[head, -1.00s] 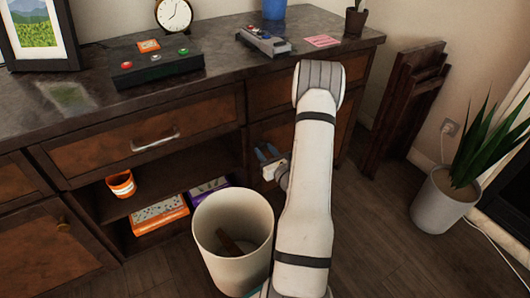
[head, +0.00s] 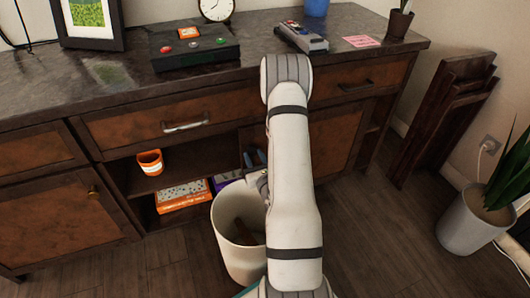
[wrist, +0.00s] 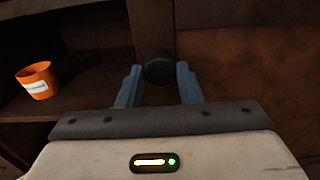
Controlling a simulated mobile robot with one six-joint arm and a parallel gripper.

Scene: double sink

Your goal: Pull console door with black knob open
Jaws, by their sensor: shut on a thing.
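The black knob (wrist: 158,68) shows in the wrist view between the two blue fingers of my gripper (wrist: 158,84), which is shut on it. The door (wrist: 245,75) fills the right of that view as a brown panel with a dark frame. In the head view, the door (head: 338,140) is partly hidden behind my arm, and my gripper (head: 255,158) is at its left side. The knob is hidden there. I cannot tell whether the door stands slightly ajar.
A white bin (head: 240,245) stands on the floor just below my gripper. Left of the door is an open shelf with an orange cup (head: 150,162) and a boxed game (head: 182,194). Folded wooden furniture (head: 440,118) and a potted plant (head: 475,215) are at the right.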

